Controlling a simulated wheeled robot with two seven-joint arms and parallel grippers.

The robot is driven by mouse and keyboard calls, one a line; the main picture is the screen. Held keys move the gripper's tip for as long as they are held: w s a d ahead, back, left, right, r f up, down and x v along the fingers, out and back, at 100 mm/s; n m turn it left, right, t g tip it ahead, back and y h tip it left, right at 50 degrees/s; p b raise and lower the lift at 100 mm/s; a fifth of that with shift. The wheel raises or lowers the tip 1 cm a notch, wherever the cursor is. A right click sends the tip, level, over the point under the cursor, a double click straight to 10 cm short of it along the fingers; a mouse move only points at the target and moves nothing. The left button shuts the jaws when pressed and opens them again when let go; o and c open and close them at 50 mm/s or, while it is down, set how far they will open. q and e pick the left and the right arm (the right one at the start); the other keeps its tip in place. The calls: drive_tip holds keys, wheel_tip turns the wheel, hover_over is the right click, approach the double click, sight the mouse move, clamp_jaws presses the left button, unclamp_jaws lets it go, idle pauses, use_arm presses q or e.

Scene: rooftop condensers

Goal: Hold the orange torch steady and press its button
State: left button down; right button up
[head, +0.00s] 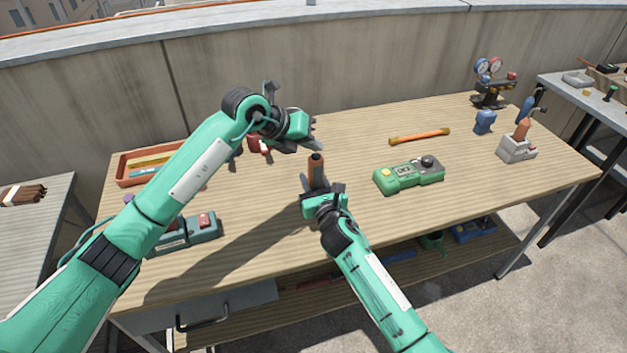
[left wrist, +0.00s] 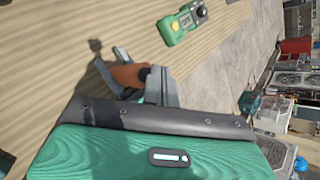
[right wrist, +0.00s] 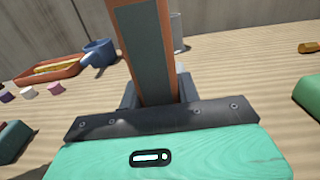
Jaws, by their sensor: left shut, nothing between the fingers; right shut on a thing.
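The orange torch (head: 316,170) stands upright above the near middle of the workbench. It shows brownish orange with a dark top end. My right gripper (head: 320,192) is shut on its lower part. In the right wrist view the torch (right wrist: 144,50) rises from the fingers, showing a grey panel framed in orange. My left gripper (head: 314,146) is shut and empty, just above the torch's top. In the left wrist view the torch (left wrist: 127,76) shows close to the left fingers, partly hidden by them; I cannot tell whether they touch. I cannot make out the button.
A green device (head: 408,176) with a yellow button lies right of the torch, and an orange rod (head: 419,136) lies behind it. A grey-green case (head: 187,234) and an orange tray (head: 128,164) are at left. A grey holder (head: 517,149) stands at right. The bench's front right is clear.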

use_arm(q)
drive_tip(key=shift+r, duration=3)
use_arm(e)
drive_tip(key=o, duration=1.7)
drive_tip(key=shift+c, duration=0.2)
drive_tip(key=shift+s+d+p, duration=0.2)
drive_tip(key=shift+s+p, duration=0.1)
drive_tip(key=shift+s, duration=0.15)
drive_tip(key=p+v, duration=0.2)
drive_tip(key=v, duration=0.6)
use_arm(q)
wheel_tip(320, 180, up, 3)
drive_tip(key=shift+f, duration=0.1)
